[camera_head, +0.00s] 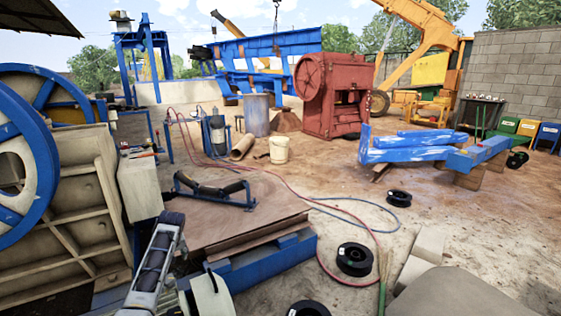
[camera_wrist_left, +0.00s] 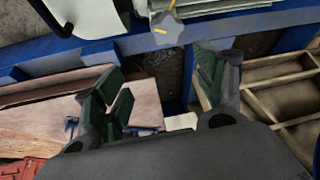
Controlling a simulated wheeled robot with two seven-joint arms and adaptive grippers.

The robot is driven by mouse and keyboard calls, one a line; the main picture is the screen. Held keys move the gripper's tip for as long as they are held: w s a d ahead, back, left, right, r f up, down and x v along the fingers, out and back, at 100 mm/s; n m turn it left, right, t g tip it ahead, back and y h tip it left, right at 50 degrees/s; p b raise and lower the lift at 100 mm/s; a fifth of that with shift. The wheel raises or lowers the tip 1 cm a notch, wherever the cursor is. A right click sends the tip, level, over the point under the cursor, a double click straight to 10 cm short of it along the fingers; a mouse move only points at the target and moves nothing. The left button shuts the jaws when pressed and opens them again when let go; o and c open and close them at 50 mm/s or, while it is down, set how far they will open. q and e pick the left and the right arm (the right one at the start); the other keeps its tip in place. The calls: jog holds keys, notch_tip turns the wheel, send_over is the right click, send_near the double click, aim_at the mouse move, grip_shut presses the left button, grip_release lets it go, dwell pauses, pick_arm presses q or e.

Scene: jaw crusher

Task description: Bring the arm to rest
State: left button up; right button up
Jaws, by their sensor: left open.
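My left gripper (camera_head: 178,252) is at the lower left of the head view, partly hidden by my left arm. It is near the front left corner of the wooden board, beside the ribbed cream machine side. In the left wrist view its two dark green fingers (camera_wrist_left: 164,90) stand wide apart. No object shows between them. Behind the gap lie dark ground and the blue frame. My right gripper is not in view.
The wooden board (camera_head: 240,222) rests on a blue frame (camera_head: 272,265) and carries a roller bracket (camera_head: 213,190). The ribbed cream machine side (camera_head: 65,235) stands close left. A black spool (camera_head: 355,259) and hoses lie on the ground to the right.

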pick_arm(q)
jog(key=w+d+r+m+t, duration=0.2)
jog(key=r, duration=0.5)
jog(key=w+d+r+m+t+h, duration=0.1)
jog(key=w+d+r+m+t, duration=0.15)
jog(key=r, duration=0.45)
jog(key=w+d+r+m+t, duration=0.1)
jog(key=d+r+t, duration=0.15)
jog(key=r, duration=0.45)
jog(key=s+d+r+m+t+h, duration=0.35)
jog(key=s+d+r, duration=0.3)
jog(key=d, duration=0.25)
jog(key=s+d+f+m+g+h, duration=0.1)
jog(key=s+d+f, duration=0.3)
jog(key=s+f, duration=0.25)
jog(key=s+d+f+m+g+h, duration=0.1)
jog(key=s+d+f, duration=0.45)
jog(key=s, duration=0.25)
jog(key=s+d+f+g+p, duration=0.1)
jog(key=s+f+g, duration=0.6)
jog(key=s+f, duration=2)
jog(key=shift+d+f+n+p, duration=0.3)
jog(key=shift+f+p, duration=0.1)
jog(key=shift+p, duration=0.4)
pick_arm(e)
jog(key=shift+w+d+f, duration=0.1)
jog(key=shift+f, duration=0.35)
